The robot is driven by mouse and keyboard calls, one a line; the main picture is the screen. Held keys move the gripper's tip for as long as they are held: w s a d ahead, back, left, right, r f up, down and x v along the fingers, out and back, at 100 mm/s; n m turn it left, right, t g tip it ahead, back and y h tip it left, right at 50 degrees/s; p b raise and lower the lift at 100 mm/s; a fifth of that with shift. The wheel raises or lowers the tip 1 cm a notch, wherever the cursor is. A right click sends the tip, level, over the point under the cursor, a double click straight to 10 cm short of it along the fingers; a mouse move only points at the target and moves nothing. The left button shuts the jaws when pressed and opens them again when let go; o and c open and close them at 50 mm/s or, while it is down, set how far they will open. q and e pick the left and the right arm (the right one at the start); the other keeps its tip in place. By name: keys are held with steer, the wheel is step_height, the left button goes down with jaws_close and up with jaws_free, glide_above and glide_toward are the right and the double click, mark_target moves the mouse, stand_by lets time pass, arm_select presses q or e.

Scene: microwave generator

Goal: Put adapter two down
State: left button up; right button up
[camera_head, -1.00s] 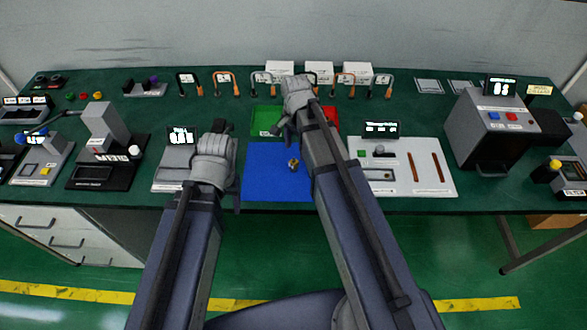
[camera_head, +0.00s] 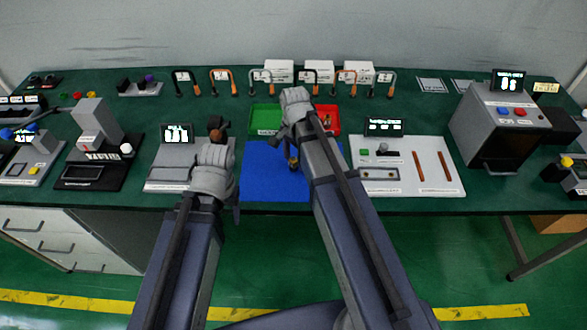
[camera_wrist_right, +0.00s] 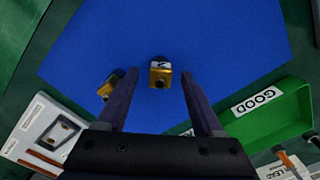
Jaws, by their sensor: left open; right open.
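A gold adapter with a white marked label (camera_wrist_right: 160,75) rests on the blue mat (camera_head: 262,180) in the right wrist view. My right gripper (camera_wrist_right: 158,78) is open, with its fingers on either side of this adapter. A second gold adapter (camera_wrist_right: 108,88) lies just left of the left finger. In the head view, a small gold adapter (camera_head: 293,161) shows on the mat beside my right arm; I cannot tell which one. My left gripper (camera_head: 216,128) is open above the left device. A brownish shape shows at its tip, unclear.
A green GOOD tray (camera_head: 266,117) and a red tray (camera_head: 330,112) stand behind the mat; the red one holds something small. A panel with brown strips (camera_head: 405,165) lies right. A grey device with a display (camera_head: 165,170) lies left. Cable loops and white boxes line the back.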

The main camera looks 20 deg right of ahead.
step_height(320, 180, down, 2)
steer(key=shift+f+b, duration=0.1)
steer(key=shift+b, duration=0.45)
jaws_close()
